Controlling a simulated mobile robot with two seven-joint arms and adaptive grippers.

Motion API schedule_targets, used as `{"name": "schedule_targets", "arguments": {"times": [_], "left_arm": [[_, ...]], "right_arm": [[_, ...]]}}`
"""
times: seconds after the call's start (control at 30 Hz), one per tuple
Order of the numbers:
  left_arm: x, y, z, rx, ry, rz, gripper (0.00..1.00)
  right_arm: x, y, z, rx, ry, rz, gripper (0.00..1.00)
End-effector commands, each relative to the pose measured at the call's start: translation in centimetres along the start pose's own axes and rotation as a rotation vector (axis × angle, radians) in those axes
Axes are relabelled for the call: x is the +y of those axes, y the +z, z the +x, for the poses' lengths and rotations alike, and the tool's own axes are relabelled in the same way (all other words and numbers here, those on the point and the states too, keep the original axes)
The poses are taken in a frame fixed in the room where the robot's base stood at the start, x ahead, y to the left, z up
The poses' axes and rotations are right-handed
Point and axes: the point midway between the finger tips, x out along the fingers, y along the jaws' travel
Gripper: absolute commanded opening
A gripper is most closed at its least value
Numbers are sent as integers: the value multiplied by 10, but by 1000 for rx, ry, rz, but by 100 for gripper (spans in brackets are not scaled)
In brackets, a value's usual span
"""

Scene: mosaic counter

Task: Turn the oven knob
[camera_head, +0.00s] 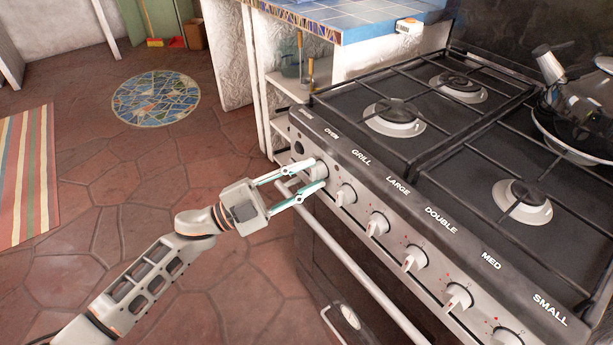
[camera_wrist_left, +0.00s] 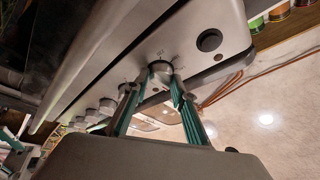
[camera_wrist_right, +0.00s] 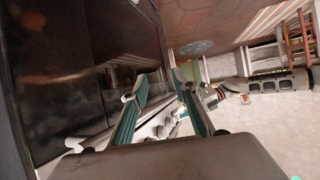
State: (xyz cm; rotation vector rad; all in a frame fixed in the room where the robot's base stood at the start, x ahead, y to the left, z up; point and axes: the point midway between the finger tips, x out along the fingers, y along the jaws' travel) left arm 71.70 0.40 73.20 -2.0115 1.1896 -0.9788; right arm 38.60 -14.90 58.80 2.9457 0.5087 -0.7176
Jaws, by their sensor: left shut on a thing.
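The oven knob (camera_head: 321,170) is the round light-grey knob under the "OVEN" label, near the left end of the stove's front panel. My left gripper (camera_head: 314,175) reaches it from the left, with its green-lined fingers on either side of it. In the left wrist view the knob (camera_wrist_left: 161,69) sits between the two fingertips (camera_wrist_left: 154,84), and the grip is shut on it. Part of the knob's rim is hidden by the fingers. My right gripper (camera_wrist_right: 156,88) shows only in the right wrist view, open, with nothing held between its fingers.
More knobs, such as the grill knob (camera_head: 345,195), continue along the panel to the right. The oven door's handle bar (camera_head: 345,255) runs below. A kettle (camera_head: 580,100) stands on the hob at the right.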

Motion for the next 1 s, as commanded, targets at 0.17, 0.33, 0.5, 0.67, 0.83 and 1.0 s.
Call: {"name": "schedule_targets", "arguments": {"times": [0.17, 0.33, 0.5, 0.67, 0.83, 1.0], "left_arm": [[0, 1, 0, 2, 24, 57, 4], [0, 1, 0, 5, 35, 83, 4], [0, 1, 0, 5, 37, 90, 4], [0, 1, 0, 5, 37, 89, 4], [0, 1, 0, 5, 37, 89, 42], [0, 0, 0, 5, 37, 87, 42]], "right_arm": [[0, 0, 0, -1, -1, 0, 28], [0, 1, 0, -1, -1, 0, 28], [0, 1, 0, -2, -2, -1, 28], [0, 1, 0, -2, -2, -1, 28], [0, 1, 0, -2, -2, -1, 28], [0, 1, 0, -2, -2, -1, 28]]}}
